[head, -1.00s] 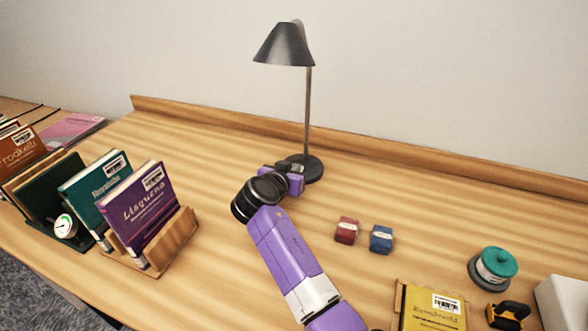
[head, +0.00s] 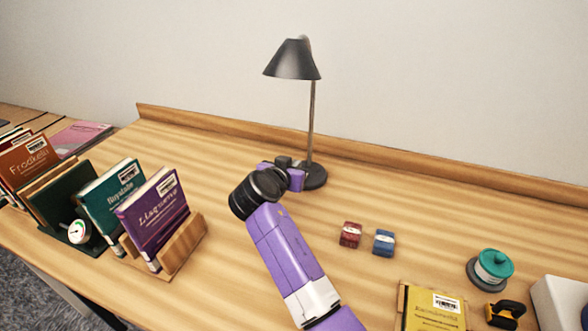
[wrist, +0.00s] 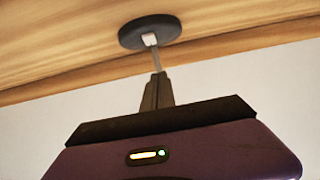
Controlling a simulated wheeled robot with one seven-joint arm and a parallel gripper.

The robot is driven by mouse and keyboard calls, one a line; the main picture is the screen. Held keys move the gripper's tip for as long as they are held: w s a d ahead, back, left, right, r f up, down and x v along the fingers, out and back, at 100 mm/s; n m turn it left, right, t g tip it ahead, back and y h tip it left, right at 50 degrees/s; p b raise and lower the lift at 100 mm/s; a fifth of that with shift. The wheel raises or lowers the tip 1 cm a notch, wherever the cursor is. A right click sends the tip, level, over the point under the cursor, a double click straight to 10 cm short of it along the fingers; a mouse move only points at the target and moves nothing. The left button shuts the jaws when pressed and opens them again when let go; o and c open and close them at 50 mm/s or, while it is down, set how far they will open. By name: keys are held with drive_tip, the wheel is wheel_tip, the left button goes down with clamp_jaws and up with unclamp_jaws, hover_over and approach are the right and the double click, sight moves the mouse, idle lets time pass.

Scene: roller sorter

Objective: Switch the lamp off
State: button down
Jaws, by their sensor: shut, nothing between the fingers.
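The dark desk lamp (head: 292,62) stands at the back of the desk, with a cone shade, thin stem and round base (head: 317,178). Whether its bulb is lit cannot be seen. My gripper (head: 284,168) is just left of the base in the head view, its fingertips hidden there. In the wrist view my shut, empty fingers (wrist: 157,82) point toward the lamp's dark base (wrist: 130,36). The fingers cover part of the stem.
A red block (head: 350,235) and a blue block (head: 384,243) lie right of my arm. Books in holders, including a purple one (head: 155,218), stand at left. A yellow book (head: 432,309) and a teal-topped round object (head: 494,264) are at right. The desk has a raised back edge (head: 400,160).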

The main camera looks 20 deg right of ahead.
drive_tip(key=s+a, duration=0.4)
drive_tip(key=s, duration=0.2)
drive_tip(key=shift+s+a+r+b, duration=0.2)
drive_tip(key=shift+s+b, duration=0.05)
drive_tip(key=shift+b, duration=0.15)
